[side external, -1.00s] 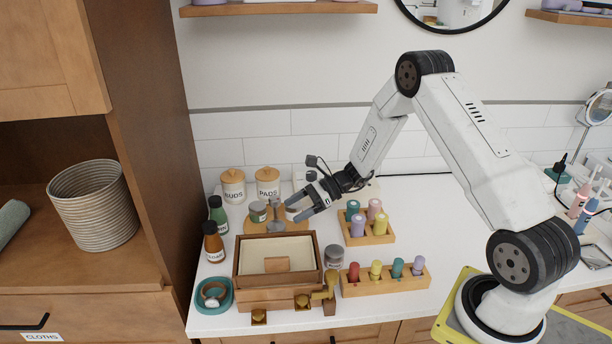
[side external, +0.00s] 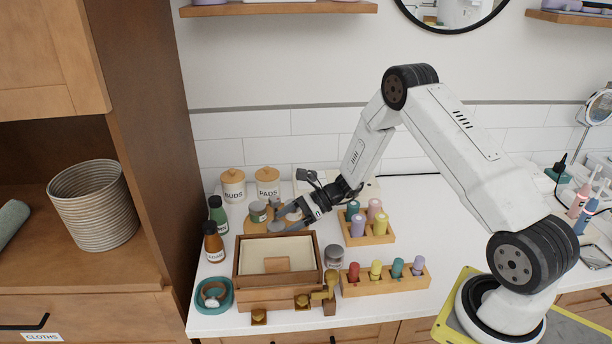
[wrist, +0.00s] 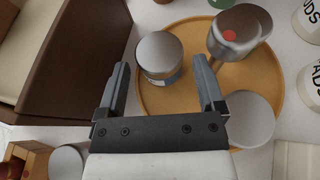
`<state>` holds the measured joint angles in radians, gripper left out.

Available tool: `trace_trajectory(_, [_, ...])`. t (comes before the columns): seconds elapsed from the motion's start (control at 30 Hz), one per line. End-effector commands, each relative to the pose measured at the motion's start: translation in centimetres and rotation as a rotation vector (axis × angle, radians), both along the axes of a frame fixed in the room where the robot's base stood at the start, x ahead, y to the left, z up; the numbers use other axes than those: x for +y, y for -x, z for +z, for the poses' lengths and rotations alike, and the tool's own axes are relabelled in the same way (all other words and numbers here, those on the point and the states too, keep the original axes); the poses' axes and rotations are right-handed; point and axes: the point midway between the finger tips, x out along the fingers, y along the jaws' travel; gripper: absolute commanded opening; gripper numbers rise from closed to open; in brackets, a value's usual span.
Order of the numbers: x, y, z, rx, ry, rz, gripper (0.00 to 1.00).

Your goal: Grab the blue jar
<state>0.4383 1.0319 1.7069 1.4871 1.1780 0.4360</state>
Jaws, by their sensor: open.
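In the wrist view a round jar (wrist: 160,58) with a grey lid and a strip of blue on its side stands on a round wooden tray (wrist: 190,113). I take it to be the blue jar. My gripper (wrist: 160,68) is open, with one finger on each side of the jar in the picture; I cannot tell whether they touch it. In the side external view my gripper (side external: 283,220) is low over the tray, behind the wooden box, and its fingers partly hide the jar (side external: 276,227).
Two other lidded containers share the tray: one (wrist: 240,32) with a red dot and a pale-topped one (wrist: 251,118) beside the right finger. The wooden box (side external: 277,295) stands in front. Canisters (side external: 267,186) stand behind. Bottle racks (side external: 385,284) are to the right.

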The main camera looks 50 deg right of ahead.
Motion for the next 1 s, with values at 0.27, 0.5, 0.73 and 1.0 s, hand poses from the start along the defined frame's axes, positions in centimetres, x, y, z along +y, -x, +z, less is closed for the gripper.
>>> trace_trajectory(0.27, [1.7,-0.9,-0.8,0.001,0.001,0.003,0.87])
trace_trajectory(0.5, [3.8,-2.0,-1.8,0.001,0.002,0.002,0.87])
trace_trajectory(0.73, [4.2,-2.3,-2.0,0.002,0.002,0.0,0.87])
trace_trajectory(1.0, [4.2,-2.3,-2.0,0.002,0.002,0.0,0.87])
